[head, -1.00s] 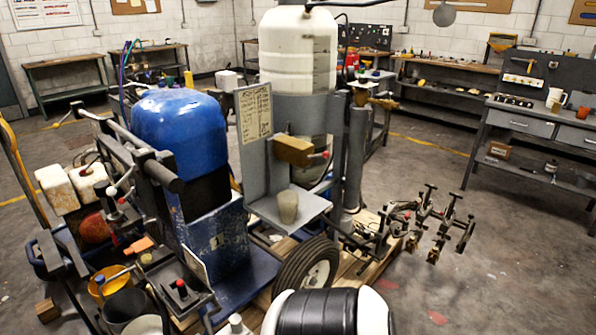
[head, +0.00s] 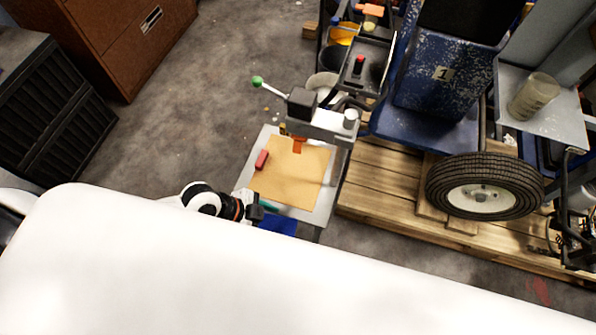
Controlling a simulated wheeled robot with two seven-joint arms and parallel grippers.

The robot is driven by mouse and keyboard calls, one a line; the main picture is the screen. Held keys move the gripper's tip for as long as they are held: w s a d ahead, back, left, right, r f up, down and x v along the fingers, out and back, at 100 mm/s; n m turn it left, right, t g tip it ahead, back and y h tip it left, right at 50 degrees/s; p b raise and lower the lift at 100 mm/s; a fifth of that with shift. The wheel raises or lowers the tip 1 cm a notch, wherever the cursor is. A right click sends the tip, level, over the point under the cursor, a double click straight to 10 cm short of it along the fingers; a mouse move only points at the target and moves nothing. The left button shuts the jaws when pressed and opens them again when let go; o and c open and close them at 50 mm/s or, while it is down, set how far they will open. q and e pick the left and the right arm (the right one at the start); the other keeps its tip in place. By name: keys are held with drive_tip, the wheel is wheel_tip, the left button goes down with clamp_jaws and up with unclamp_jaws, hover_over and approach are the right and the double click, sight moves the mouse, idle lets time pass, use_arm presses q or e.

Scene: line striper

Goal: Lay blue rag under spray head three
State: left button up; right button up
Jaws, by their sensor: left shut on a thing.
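A blue rag (head: 278,225) shows at the near edge of a small grey table (head: 243,176), partly hidden by my body and gripper. My left gripper (head: 257,211) reaches in from the left and is shut at the rag's left edge; the exact contact is hard to see. An orange-tipped head (head: 298,145) hangs over a tan sheet (head: 292,175) on the table. I see no number on it, so I cannot tell whether it is spray head three. My right gripper is out of view.
A red block (head: 262,159) lies on the tan sheet, and a teal item (head: 268,206) is beside my gripper. A green-knobbed lever (head: 258,82) sticks out left. The striper's tire (head: 484,187) and wooden pallet (head: 385,180) stand right.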

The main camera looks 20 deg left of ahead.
use_arm(q)
drive_tip(key=shift+w+a+f, duration=0.1)
drive_tip(key=shift+a+f, duration=0.05)
drive_tip(key=shift+f, duration=0.25)
drive_tip(key=shift+m, duration=0.3)
drive_tip(key=w, duration=1.4)
drive_tip(key=shift+d, duration=0.35)
drive_tip(key=w, duration=0.3)
drive_tip(key=shift+w+r, duration=0.1)
drive_tip(key=shift+w, duration=0.3)
drive_tip(key=shift+f, duration=0.85)
drive_tip(key=shift+c, duration=0.2)
drive_tip(key=shift+s, duration=0.15)
drive_tip(key=o, duration=1.2)
